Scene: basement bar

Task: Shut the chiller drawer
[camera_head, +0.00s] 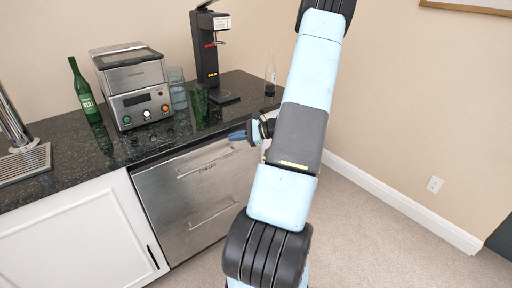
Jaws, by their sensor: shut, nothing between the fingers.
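The chiller (160,203) is a stainless steel unit under the dark counter, with two bar handles on its front, one above the other. The upper drawer front (200,174) bears a small dark label by its handle. I cannot tell from this view how far either drawer stands out; my arm hides the right side of the unit. My gripper (238,135) is shut and empty. Its blue fingers point left, near the counter's front edge and above the right part of the upper drawer in the picture. I cannot see any contact.
On the dark counter (75,160) stand a green bottle (84,92), a steel appliance (133,86), glasses (178,90), a black press-like machine (207,50) and a clear bottle (270,75). A white cabinet (75,245) adjoins the chiller at left. Carpet at right is clear.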

